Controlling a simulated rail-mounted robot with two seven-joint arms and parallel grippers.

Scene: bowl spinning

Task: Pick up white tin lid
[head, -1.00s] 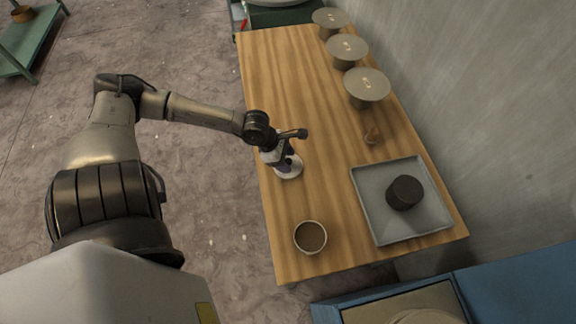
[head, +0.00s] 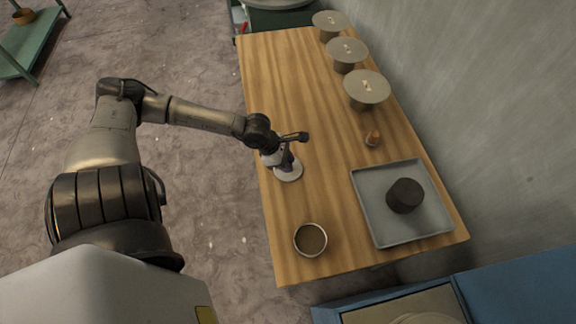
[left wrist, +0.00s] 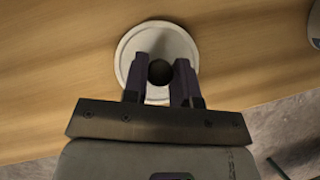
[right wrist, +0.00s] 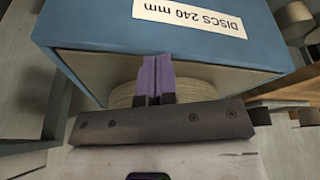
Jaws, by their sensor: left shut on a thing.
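The white tin lid (head: 290,174) is a round pale disc near the left edge of the wooden table. It also shows in the left wrist view (left wrist: 128,55), with a small dark round knob (left wrist: 160,73) at its middle. My left gripper (head: 287,163) is over the lid. In the left wrist view its two dark purple fingers (left wrist: 162,72) are on either side of the knob and shut on it. The lid appears to rest on the table. My right gripper (right wrist: 155,78) has its purple fingers together, empty, before a blue box.
A brown-filled bowl (head: 310,239) stands toward the front. A grey tray (head: 375,222) holds a dark round block (head: 405,194). The blue box (right wrist: 100,25) is labelled "DISCS 240 mm".

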